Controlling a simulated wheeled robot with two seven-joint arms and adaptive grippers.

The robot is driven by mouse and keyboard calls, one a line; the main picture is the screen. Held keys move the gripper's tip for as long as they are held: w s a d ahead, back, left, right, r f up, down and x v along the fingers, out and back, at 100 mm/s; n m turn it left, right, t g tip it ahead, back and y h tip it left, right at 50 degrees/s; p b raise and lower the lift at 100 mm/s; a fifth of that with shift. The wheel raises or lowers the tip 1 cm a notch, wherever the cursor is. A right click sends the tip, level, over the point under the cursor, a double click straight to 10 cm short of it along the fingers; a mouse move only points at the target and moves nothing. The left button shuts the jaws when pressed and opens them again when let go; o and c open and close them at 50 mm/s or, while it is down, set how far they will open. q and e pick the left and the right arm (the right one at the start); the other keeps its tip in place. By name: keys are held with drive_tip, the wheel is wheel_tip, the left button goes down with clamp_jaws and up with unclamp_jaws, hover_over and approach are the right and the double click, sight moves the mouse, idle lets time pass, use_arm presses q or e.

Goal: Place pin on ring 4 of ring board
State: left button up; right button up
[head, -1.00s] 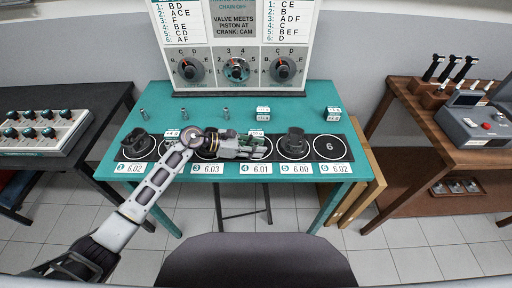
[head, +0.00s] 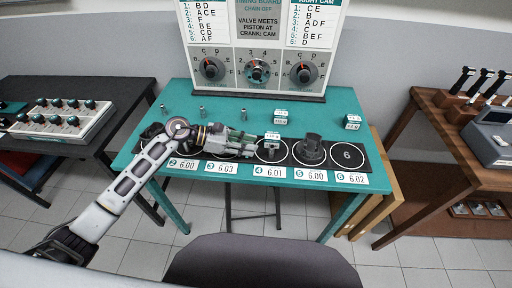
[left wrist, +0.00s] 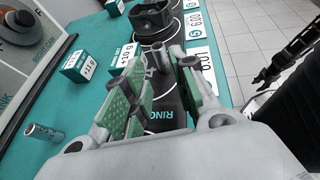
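The ring board (head: 330,166) is a black strip with white rings along the front of the teal table. A small grey metal pin (head: 271,148) appears to stand inside ring 4, behind the 6.01 label (head: 269,171). In the left wrist view the pin (left wrist: 157,58) is just beyond my fingertips, apparently free of both. My left gripper (head: 254,147) is open, just left of the pin and low over the board. Its green-padded fingers are spread in the left wrist view (left wrist: 158,80). The pin's base is partly hidden.
White tag blocks (head: 281,117) and the timing board (head: 257,88) are behind. A chair (head: 260,260) is in front.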

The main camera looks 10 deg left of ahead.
use_arm(q)
drive_tip(key=shift+v, duration=1.2)
drive_tip(key=shift+s+a+r, duration=0.1)
drive_tip(key=shift+a, duration=0.15)
use_arm(e)
drive_tip(key=shift+s+d+f, duration=0.1)
drive_tip(key=shift+d+f, duration=0.1)
drive_tip(key=shift+d, duration=0.3)
